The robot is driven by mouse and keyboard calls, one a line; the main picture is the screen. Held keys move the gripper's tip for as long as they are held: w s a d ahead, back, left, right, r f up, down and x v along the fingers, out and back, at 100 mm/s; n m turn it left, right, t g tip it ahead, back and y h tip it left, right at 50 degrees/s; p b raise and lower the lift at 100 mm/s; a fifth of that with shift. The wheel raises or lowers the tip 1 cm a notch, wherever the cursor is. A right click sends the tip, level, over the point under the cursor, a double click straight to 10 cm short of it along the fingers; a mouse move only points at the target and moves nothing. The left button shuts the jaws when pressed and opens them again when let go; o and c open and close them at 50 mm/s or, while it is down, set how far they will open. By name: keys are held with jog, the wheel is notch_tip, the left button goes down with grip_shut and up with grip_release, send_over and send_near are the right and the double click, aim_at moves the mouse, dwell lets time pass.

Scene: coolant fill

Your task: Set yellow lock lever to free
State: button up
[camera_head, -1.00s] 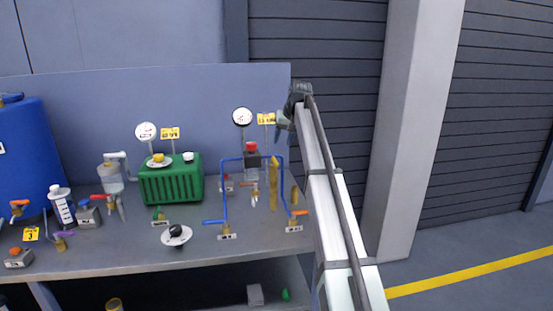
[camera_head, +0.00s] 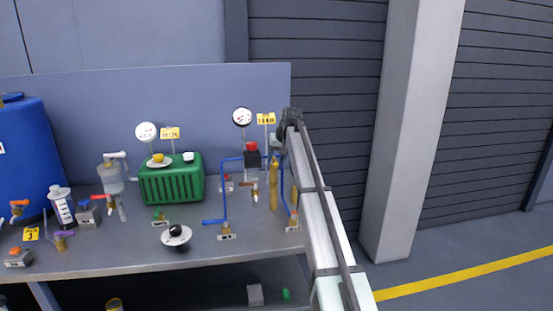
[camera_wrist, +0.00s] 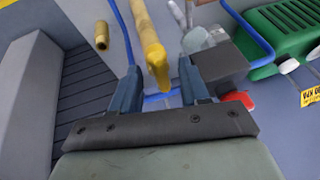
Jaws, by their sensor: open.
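A long yellow lever (camera_head: 273,185) hangs upright at the right end of the bench, beside the blue pipe frame. It also shows in the wrist view (camera_wrist: 150,45), its near end lying in the picture between my two fingers. A second, shorter yellow piece (camera_wrist: 101,36) shows left of it in the wrist view; I cannot tell which one is the lock lever. My gripper (camera_wrist: 159,80) is open with nothing clearly held. In the head view my gripper (camera_head: 278,143) is above the yellow lever, and my arm hides part of the area to its right.
A dark block with a red cap (camera_head: 252,150) stands close left of my gripper. Blue pipes (camera_head: 224,192) with valves flank the lever. A green ribbed tank (camera_head: 170,182) and gauges stand further left. A black knob (camera_head: 177,233) is at the bench front.

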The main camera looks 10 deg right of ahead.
grip_shut()
dwell(0.3)
jog(key=w+d+n+g+y, duration=0.2)
jog(key=w+d+n+g, duration=0.2)
jog(key=n, duration=1.2)
jog(key=shift+w+g+y, duration=0.3)
jog(key=shift+g, duration=0.8)
jog(key=shift+d+n, duration=0.1)
jog(key=shift+n, duration=0.2)
